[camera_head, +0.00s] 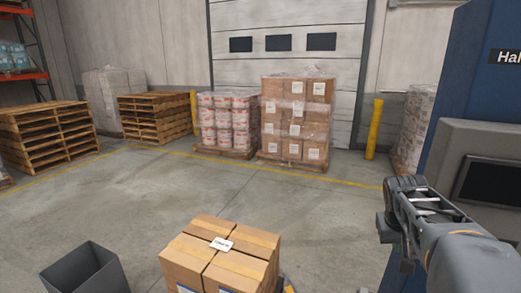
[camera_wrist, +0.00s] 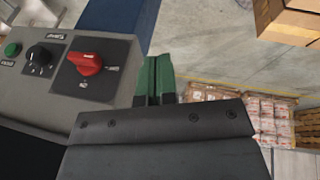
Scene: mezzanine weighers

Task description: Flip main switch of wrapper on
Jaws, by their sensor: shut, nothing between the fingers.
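The wrapper's main switch seems to be the red rotary knob (camera_wrist: 86,63) on a dark square plate, at the upper left of the wrist view. Its lettering is too small and turned to read, so I cannot tell its setting. The knob sits on a grey control panel (camera_wrist: 50,100). My gripper (camera_wrist: 156,76) has green fingertips, which are shut and empty. In the wrist view they are just right of the panel's edge, apart from the red knob. In the head view the knob is not visible; my arm stands before the blue machine (camera_head: 468,95).
A black knob (camera_wrist: 40,58) and a green button (camera_wrist: 12,48) are left of the red knob. The machine carries a dark screen (camera_head: 490,184). Cartons (camera_head: 228,255) and a grey bin (camera_head: 85,272) stand in front. Loaded pallets (camera_head: 297,120) are farther back, with open floor between.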

